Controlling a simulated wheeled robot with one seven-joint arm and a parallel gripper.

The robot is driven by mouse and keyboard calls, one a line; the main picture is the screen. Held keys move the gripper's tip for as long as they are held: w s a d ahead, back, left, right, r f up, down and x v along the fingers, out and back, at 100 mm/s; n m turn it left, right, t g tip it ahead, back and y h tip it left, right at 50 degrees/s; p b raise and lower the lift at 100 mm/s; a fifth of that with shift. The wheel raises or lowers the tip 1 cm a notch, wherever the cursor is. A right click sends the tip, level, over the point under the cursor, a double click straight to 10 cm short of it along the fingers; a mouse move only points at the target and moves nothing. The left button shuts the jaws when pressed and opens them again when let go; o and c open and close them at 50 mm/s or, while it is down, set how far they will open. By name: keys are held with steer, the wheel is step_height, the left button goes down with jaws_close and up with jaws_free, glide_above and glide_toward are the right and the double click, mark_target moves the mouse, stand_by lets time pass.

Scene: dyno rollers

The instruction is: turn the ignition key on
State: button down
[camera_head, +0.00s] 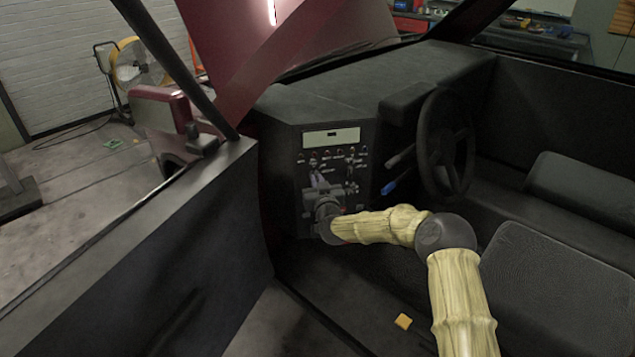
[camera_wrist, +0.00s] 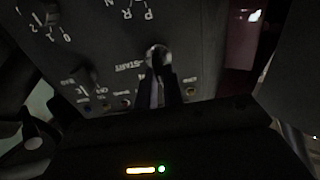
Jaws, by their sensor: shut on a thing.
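The dashboard control panel (camera_head: 332,140) is dark, with a pale display, small coloured lights and several switches. In the wrist view it appears upside down. My gripper (camera_head: 318,182) reaches the lower middle of the panel, with its fingers pointing at it. In the wrist view my gripper (camera_wrist: 159,78) is shut on the ignition key (camera_wrist: 158,53), a small shiny part beside the START lettering. The fingers hide most of the key, and its turn angle cannot be made out. In the head view my own wrist covers that part of the panel.
The open door (camera_head: 165,235) is on the left. Seats (camera_head: 570,275) fill the right. A small yellow block (camera_head: 403,321) lies on the car floor.

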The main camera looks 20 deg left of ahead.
steer(key=shift+f+m+b, duration=0.1)
steer(key=shift+m+b, duration=0.3)
steer(key=m+b, duration=0.4)
steer(key=m, duration=0.1)
steer(key=m+b, duration=0.3)
steer(key=shift+w+d, duration=0.15)
steer(key=shift+d, duration=0.15)
stand_by(0.3)
steer(key=c, duration=1.6)
jaws_free()
steer(key=shift+a, duration=0.1)
steer(key=shift+o, duration=0.4)
steer(key=shift+d, duration=0.2)
